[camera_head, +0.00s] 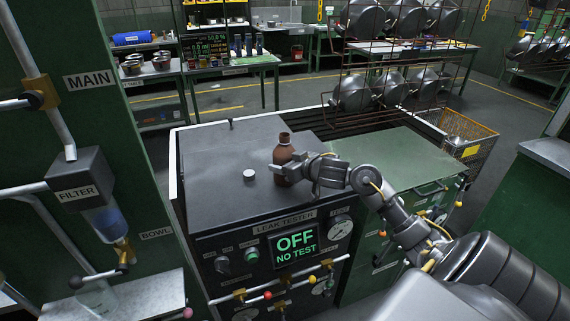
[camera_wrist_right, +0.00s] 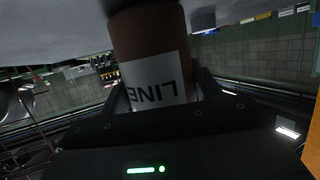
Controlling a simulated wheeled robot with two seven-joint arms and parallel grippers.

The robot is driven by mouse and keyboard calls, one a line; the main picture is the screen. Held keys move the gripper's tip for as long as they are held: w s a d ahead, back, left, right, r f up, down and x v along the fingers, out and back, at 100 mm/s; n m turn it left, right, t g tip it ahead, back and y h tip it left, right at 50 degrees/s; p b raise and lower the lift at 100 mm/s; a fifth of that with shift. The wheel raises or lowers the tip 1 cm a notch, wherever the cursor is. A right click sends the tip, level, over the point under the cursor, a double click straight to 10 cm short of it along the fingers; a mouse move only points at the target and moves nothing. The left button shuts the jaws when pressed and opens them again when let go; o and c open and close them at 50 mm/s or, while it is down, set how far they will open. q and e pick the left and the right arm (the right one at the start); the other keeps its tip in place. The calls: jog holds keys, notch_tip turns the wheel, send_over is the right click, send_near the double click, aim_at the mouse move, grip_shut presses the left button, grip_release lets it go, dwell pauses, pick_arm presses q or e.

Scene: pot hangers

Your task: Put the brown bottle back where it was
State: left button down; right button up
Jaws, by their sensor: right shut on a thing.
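The brown bottle (camera_head: 283,153) is upright at the dark top of the leak tester, towards its right side. My right gripper (camera_head: 287,172) is shut on the bottle's body, reaching in from the right. In the right wrist view the bottle (camera_wrist_right: 150,50) fills the space between the fingers of the gripper (camera_wrist_right: 155,100), and its white label reads "LINE" upside down. I cannot tell whether the bottle's base touches the top surface. My left gripper is not in view.
A small white-topped cap (camera_head: 249,174) stands on the leak tester (camera_head: 215,160), left of the bottle. The tester's screen (camera_head: 296,247) reads "OFF NO TEST". A green cabinet top (camera_head: 390,158) is right. Racks of hanging metal pots (camera_head: 355,92) stand behind.

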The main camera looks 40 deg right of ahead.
jog(key=o, duration=0.7)
jog(key=shift+f, duration=0.2)
jog(key=shift+c, duration=0.2)
jog(key=o, duration=0.5)
jog(key=shift+r, duration=0.1)
jog(key=shift+r, duration=0.2)
jog(key=v, duration=1.2)
jog(key=shift+f, duration=0.1)
jog(key=shift+a, duration=0.1)
